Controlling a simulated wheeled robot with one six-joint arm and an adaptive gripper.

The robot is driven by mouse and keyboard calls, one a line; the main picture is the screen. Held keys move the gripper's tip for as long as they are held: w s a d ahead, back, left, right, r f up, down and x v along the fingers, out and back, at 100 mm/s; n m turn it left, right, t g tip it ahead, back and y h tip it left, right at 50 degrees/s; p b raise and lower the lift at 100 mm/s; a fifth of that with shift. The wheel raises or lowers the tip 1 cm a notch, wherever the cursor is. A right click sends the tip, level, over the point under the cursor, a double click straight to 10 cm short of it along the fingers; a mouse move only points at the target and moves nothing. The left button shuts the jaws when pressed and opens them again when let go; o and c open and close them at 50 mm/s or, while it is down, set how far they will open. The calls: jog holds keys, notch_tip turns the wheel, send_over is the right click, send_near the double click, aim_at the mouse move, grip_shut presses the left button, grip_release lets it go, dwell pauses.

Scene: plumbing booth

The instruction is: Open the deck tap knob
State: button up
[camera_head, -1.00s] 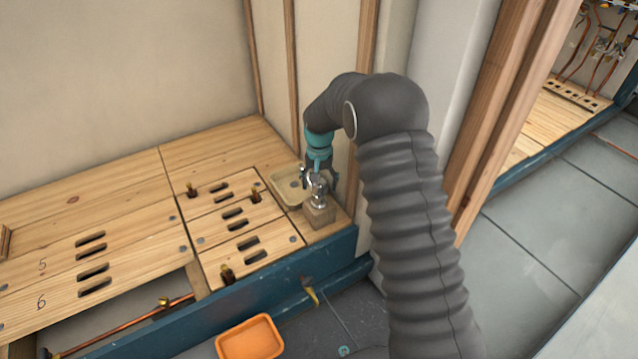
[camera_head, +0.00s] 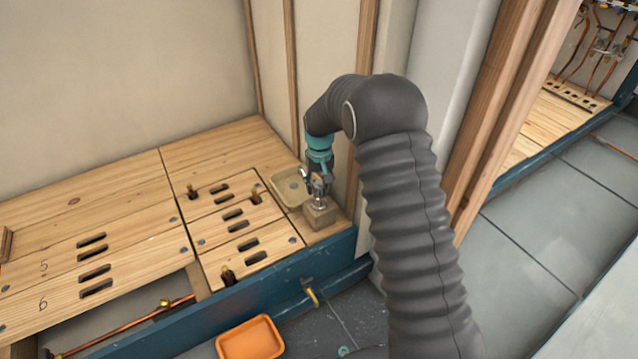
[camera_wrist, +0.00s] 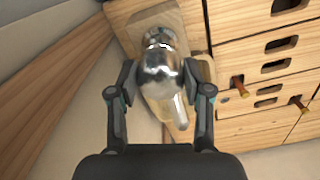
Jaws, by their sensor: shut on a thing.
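The chrome deck tap (camera_head: 319,202) stands upright on a small wooden block (camera_head: 321,217) at the right end of the plank deck. In the wrist view, its shiny rounded body (camera_wrist: 159,75) lies between my two fingers, and its spout points down in the picture. My gripper (camera_head: 318,181) has come down over the top of the tap from above. In the wrist view my gripper (camera_wrist: 160,82) is shut on the tap's top, a finger pad at each side.
A shallow beige basin (camera_head: 288,187) sits beside the tap. Wall and studs (camera_head: 367,60) are close behind. Capped copper stubs (camera_head: 227,275) stand on the deck. An orange tray (camera_head: 250,339) lies on the floor below the blue beam (camera_head: 270,285).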

aim_at(320, 184)
jog(key=shift+n, duration=0.6)
jog(key=o, duration=1.2)
jog(key=shift+c, duration=0.2)
notch_tip(320, 184, up, 12)
